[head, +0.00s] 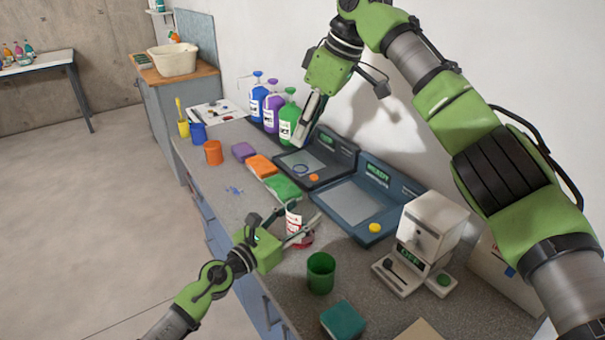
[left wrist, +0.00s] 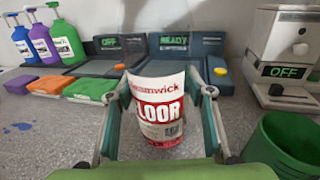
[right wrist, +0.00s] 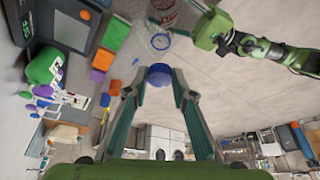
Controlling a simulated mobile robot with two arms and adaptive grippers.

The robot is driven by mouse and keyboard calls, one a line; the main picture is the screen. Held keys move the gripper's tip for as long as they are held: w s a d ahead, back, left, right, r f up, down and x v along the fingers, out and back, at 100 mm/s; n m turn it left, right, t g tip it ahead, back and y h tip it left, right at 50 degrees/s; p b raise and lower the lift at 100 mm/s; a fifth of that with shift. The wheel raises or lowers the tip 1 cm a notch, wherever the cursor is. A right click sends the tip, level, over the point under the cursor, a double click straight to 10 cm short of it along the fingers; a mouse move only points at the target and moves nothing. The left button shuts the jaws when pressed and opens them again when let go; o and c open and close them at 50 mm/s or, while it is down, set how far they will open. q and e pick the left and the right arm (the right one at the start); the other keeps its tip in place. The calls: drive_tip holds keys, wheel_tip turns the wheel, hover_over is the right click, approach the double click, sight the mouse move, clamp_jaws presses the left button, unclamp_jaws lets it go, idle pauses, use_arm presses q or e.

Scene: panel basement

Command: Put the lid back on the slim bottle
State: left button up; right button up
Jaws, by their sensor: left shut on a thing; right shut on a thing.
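A red-and-white labelled bottle (head: 294,222) is upright at the front of the counter. My left gripper (head: 302,226) is shut around its sides. In the left wrist view the bottle (left wrist: 157,110) fills the space between the fingers, its label reading "FLOOR". I cannot tell whether its base touches the counter.
A green cup (head: 320,273) and a teal block (head: 342,320) stand near the bottle. Behind are a black scale (head: 345,150), a blue "READY" device (head: 347,203) and a white machine (head: 430,228). Sponges (head: 283,188) and pump bottles (head: 272,112) stand further along.

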sight(306, 163)
drive_tip(key=shift+d+f, duration=0.1)
drive_tip(key=shift+f, duration=1.4)
drive_tip(key=shift+f, duration=0.15)
drive_tip(key=shift+f, duration=0.75)
drive_tip(key=shift+f, duration=0.6)
